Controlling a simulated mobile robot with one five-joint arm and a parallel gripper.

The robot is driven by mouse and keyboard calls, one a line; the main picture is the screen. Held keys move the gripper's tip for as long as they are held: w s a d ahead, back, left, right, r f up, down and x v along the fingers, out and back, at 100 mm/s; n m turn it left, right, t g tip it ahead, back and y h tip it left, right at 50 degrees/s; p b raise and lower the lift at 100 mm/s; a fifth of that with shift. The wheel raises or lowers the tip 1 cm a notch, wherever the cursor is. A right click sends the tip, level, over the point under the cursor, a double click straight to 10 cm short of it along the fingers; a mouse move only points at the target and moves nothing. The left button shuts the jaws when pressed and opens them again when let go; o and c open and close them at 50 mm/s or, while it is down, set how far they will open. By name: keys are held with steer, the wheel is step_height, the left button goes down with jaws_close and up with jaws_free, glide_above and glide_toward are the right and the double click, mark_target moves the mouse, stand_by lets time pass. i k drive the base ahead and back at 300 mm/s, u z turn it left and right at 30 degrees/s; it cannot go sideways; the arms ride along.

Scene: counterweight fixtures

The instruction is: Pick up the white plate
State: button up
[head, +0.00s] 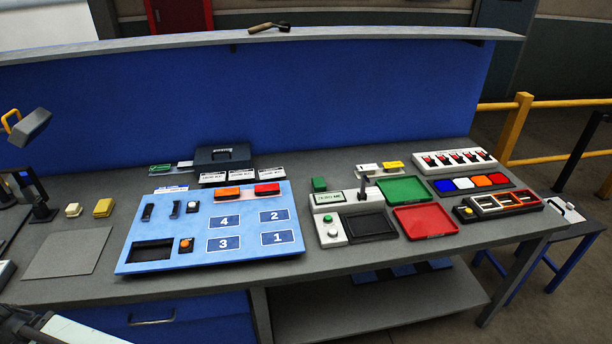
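A small white square plate (463,184) shows in the head view at the right of the bench. It lies in a row on a dark strip, between a blue square (445,186) and an orange square (481,181), with a red square (498,178) at the row's right end. Nothing covers the white plate. A pale piece at the bottom left corner seems to be part of my arm. My gripper is not in view.
A green tray (403,190) and a red tray (425,221) lie left of the row. A white block with red switches (455,160) stands behind it, and a framed fixture (500,204) in front. A blue numbered panel (215,228) fills the bench's middle.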

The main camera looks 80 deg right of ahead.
mark_target(277, 173)
steer(key=z, duration=0.6)
steer(key=i, duration=1)
steer(key=u, duration=0.05)
